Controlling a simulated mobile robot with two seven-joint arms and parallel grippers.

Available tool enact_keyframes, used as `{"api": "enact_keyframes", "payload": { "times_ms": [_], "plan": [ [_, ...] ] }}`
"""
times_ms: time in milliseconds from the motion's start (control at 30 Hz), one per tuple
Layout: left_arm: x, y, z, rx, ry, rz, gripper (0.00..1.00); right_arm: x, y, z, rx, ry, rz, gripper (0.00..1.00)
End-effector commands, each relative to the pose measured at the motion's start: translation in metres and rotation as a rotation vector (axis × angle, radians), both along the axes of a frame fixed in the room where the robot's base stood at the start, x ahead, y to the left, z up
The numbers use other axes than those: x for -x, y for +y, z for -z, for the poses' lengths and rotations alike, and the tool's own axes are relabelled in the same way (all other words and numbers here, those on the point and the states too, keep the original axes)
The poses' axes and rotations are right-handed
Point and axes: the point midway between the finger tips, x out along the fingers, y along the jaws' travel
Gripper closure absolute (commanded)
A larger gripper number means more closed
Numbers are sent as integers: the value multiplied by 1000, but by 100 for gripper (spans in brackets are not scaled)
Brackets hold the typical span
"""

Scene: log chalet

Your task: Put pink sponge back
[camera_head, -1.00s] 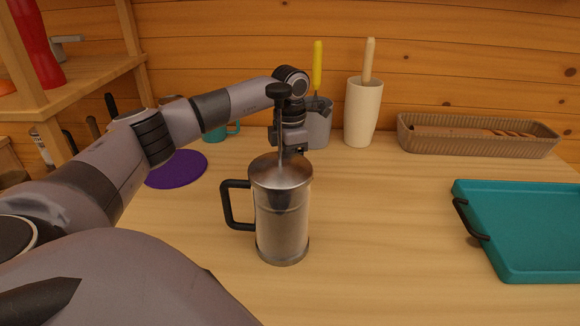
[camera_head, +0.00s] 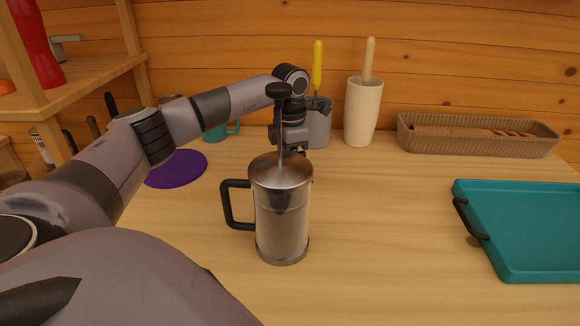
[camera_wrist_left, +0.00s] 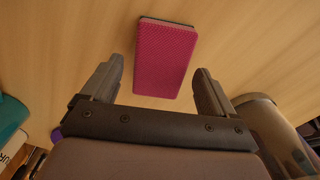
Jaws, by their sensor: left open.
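The pink sponge (camera_wrist_left: 165,58) lies on the wooden counter in the left wrist view, with a dark layer showing at its far edge. My left gripper (camera_wrist_left: 158,80) is open, and its two fingers appear either side of the sponge's near end. I cannot tell how far above the counter the fingertips are. In the head view my left gripper (camera_head: 291,142) is partly hidden behind the metal French press (camera_head: 282,215), and the sponge is not visible there. My right gripper is not in view.
The French press stands close in front of my left gripper. Behind are a grey utensil pot (camera_head: 319,128) and a cream holder (camera_head: 362,112). A purple disc (camera_head: 177,169) lies left, a teal tray (camera_head: 530,225) right and a basket (camera_head: 480,145) back right. The counter's middle right is clear.

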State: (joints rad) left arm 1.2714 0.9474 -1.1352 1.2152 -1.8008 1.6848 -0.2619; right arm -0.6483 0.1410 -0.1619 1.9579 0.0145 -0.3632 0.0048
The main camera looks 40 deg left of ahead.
Motion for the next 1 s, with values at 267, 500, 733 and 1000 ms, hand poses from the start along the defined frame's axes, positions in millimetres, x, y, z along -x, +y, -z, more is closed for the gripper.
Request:
{"api": "enact_keyframes", "payload": {
  "times_ms": [267, 500, 733, 1000],
  "plan": [
    [-1, 0, -62, 1, -5, -1, 12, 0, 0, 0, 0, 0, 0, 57],
    [0, 0, -99, 1, -2, -1, 12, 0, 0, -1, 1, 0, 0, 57],
    [0, 0, -108, 0, 0, -1, 12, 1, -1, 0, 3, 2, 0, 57],
    [0, 0, -108, 0, 0, 0, 12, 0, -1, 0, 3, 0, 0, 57]
  ]
}}
